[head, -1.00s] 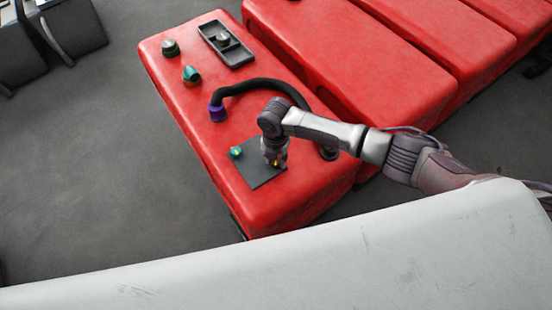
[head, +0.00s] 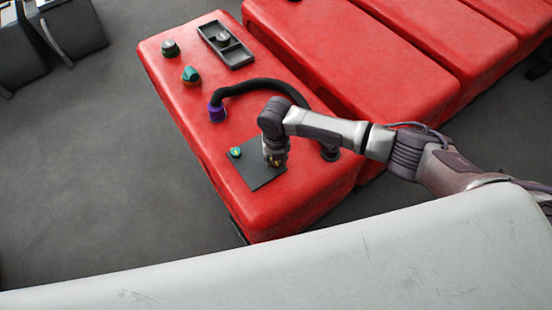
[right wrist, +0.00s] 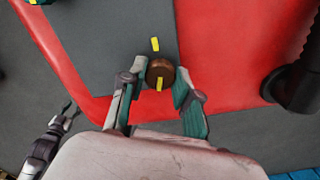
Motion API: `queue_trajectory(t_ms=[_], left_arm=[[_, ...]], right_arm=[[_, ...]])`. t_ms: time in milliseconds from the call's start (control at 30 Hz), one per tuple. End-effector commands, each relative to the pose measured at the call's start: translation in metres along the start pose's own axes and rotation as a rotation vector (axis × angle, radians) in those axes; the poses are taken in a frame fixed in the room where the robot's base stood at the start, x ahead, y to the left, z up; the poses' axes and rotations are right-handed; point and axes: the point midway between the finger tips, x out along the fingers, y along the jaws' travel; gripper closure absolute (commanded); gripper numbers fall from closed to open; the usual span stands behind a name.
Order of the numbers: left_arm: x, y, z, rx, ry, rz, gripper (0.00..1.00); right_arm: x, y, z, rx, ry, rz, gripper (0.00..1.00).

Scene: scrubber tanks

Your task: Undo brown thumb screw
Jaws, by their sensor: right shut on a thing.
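The brown thumb screw (right wrist: 160,72) is a round knob with a yellow mark on its near edge, on the dark plate (right wrist: 128,25). In the right wrist view my right gripper (right wrist: 160,80) has its two fingers on either side of the screw and is shut on it. A second yellow mark lies on the plate just beyond the screw. In the head view the right gripper (head: 276,158) points down over the dark plate (head: 256,176) and mostly hides the screw. A jointed arm, seemingly my left one, shows at the lower left of the wrist view; its gripper is too small to judge.
On the red tank (head: 290,205), a teal knob with yellow (head: 235,152) sits at the plate's left corner. A black hose (head: 255,86) with a purple end (head: 217,113) arches close behind my gripper.

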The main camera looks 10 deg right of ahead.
Motion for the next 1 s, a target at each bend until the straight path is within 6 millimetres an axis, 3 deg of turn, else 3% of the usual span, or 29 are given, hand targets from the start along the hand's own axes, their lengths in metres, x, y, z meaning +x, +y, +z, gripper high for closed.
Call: queue_trajectory(t_ms=[200,233,400,767,1000], left_arm=[[0.001,0.000,0.000,0.000,0.000,0.000,0.60],[0.001,0.000,0.000,0.000,0.000,0.000,0.60],[0.001,0.000,0.000,0.000,0.000,0.000,0.60],[0.000,-0.002,0.002,0.000,-0.002,-0.003,0.60],[0.000,-0.001,0.001,0.000,-0.001,-0.001,0.60]], right_arm=[[0.005,-0.001,-0.005,-0.001,0.012,-0.004,1.00],[0.005,-0.001,-0.005,-0.001,0.012,-0.004,0.67],[0.004,-0.001,-0.004,0.000,0.008,-0.002,0.43],[-0.004,0.000,-0.001,0.001,0.002,0.001,0.43],[-0.047,0.000,0.001,0.000,-0.001,0.001,0.43]])
